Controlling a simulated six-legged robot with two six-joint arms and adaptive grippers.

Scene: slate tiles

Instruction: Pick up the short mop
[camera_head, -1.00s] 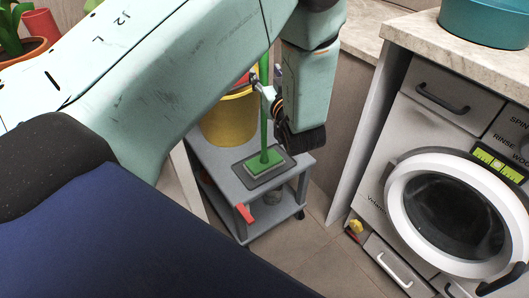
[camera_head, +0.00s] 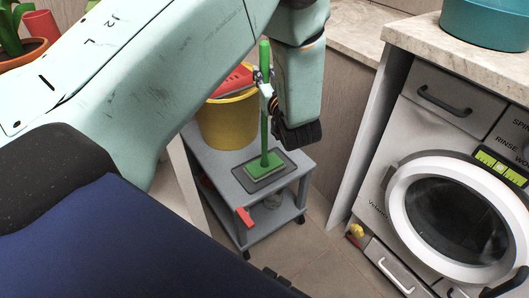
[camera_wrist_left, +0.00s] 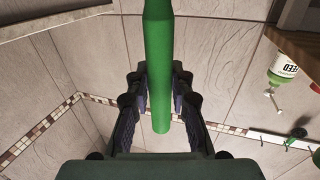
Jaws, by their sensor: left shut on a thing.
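The short mop (camera_head: 264,125) has a green handle and a flat green head with a pale pad below. It stands nearly upright over a dark mat on the grey cart; I cannot tell whether the pad touches the mat. My left gripper (camera_head: 265,82) is shut on the upper handle. In the left wrist view the green handle (camera_wrist_left: 159,60) passes between the two fingers of the left gripper (camera_wrist_left: 157,92). My right gripper is not in view.
A yellow bucket (camera_head: 229,122) with something red in it stands on the grey cart (camera_head: 222,172) behind the mop. A washing machine (camera_head: 400,165) is at the right under a counter carrying a teal basin (camera_head: 487,22). The tiled floor (camera_head: 325,265) before the cart is mostly clear.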

